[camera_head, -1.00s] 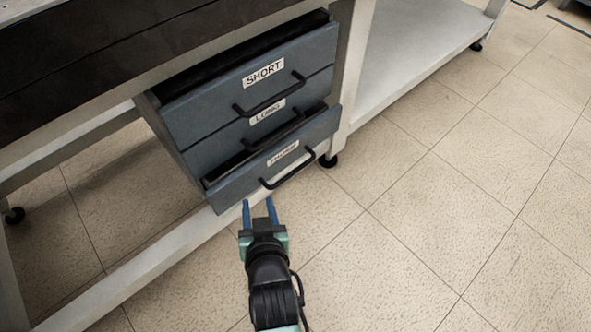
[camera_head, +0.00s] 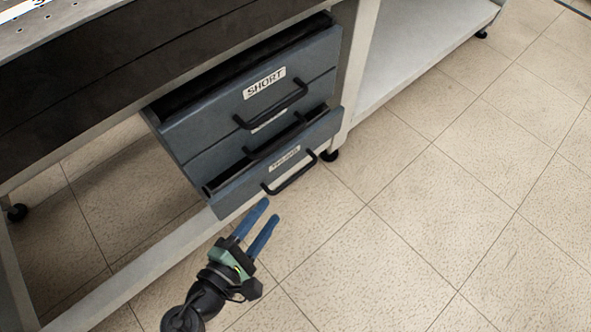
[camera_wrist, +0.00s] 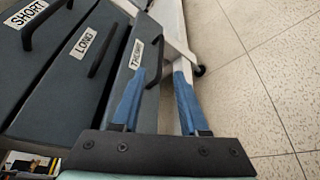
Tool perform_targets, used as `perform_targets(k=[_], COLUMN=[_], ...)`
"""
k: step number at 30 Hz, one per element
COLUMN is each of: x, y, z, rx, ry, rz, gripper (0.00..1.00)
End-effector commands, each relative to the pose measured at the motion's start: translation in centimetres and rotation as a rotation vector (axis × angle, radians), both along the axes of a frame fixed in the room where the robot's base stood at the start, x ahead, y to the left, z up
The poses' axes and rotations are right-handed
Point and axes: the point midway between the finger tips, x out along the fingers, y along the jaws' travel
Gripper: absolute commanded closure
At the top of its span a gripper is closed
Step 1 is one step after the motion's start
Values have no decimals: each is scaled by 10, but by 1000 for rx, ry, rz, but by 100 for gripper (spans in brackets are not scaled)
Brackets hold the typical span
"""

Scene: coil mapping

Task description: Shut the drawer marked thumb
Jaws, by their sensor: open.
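The thumb drawer (camera_head: 232,192) is the lowest of three blue-grey drawers under the bench and is pulled partly out. Its white label (camera_head: 285,159) is small in the head view; in the wrist view the thumb drawer (camera_wrist: 127,85) stands beside the left finger. Its black bar handle (camera_head: 291,181) is on the front. My gripper (camera_head: 268,217) is open and empty, with blue fingers, just in front of and below the drawer front. In the wrist view the fingers of my gripper (camera_wrist: 156,92) point toward the handle's end; contact cannot be told.
The drawer marked SHORT (camera_head: 215,107), at the top, also stands out. The drawer marked LONG (camera_wrist: 67,75) is between them, its label partly hidden in the head view. A bench leg (camera_head: 349,85) and black foot (camera_head: 329,155) stand right of the drawers. Open tiled floor (camera_head: 430,220) lies in front.

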Motion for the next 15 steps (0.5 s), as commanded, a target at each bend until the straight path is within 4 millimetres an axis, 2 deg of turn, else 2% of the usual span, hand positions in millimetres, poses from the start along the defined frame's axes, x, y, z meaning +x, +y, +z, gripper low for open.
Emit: perform_targets(k=[5,15], x=[22,78], y=[-17,-54], z=[-11,-25], rx=[4,6], ry=[-3,-4], rz=[-6,-4], gripper=[56,56])
